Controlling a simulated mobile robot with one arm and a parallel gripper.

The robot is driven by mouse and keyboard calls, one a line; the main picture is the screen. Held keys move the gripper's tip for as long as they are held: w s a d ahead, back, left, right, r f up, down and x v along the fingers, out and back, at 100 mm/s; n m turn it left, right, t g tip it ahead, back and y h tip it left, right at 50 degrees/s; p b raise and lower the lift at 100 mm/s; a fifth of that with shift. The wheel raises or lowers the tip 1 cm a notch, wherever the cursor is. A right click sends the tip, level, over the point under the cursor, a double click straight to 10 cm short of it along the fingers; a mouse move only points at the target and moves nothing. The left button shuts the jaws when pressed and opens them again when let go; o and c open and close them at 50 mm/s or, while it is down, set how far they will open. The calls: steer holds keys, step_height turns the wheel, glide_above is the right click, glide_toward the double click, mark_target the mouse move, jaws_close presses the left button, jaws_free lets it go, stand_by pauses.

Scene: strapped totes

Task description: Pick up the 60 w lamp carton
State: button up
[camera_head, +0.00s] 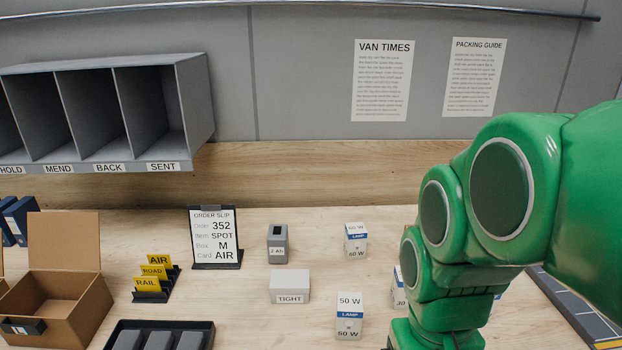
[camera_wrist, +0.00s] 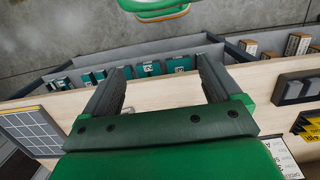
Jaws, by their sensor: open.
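The 60 W lamp carton (camera_head: 355,241) is a small white box with a blue band. It stands upright on the table behind the 50 W carton in the head view. I cannot make it out in the wrist view. My gripper (camera_wrist: 160,75) is open and empty, its two dark fingers wide apart over the table's edge in the wrist view. In the head view my green arm fills the right side, and the gripper's fingers do not show.
A 50 W lamp carton (camera_head: 349,316) stands in front, and a 30-marked carton (camera_head: 399,288) is partly hidden by my arm. Teal boxes (camera_wrist: 150,69) line a shelf.

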steer(key=w+d+f+t, duration=0.2)
steer(key=w+t, duration=0.5)
steer(key=w, duration=2)
step_height(320, 180, up, 2)
steer(key=n+t+y, duration=0.1)
steer(key=t, duration=0.7)
glide_above(359, 235)
steer(key=s, duration=0.2)
steer(key=f, duration=1.4)
steer(key=shift+s+d, duration=0.2)
steer(key=shift+s, duration=0.05)
steer(key=shift+w+f, duration=0.1)
steer(key=shift+f, duration=0.6)
steer(key=shift+x, duration=1.2)
steer(key=shift+w+a+f, duration=0.15)
steer(key=shift+w+f, duration=0.15)
steer(key=shift+w, duration=0.2)
steer(key=shift+x, duration=2.05)
steer(key=shift+a+f, duration=0.1)
steer(key=shift+a, duration=0.05)
steer(key=c, duration=1.1)
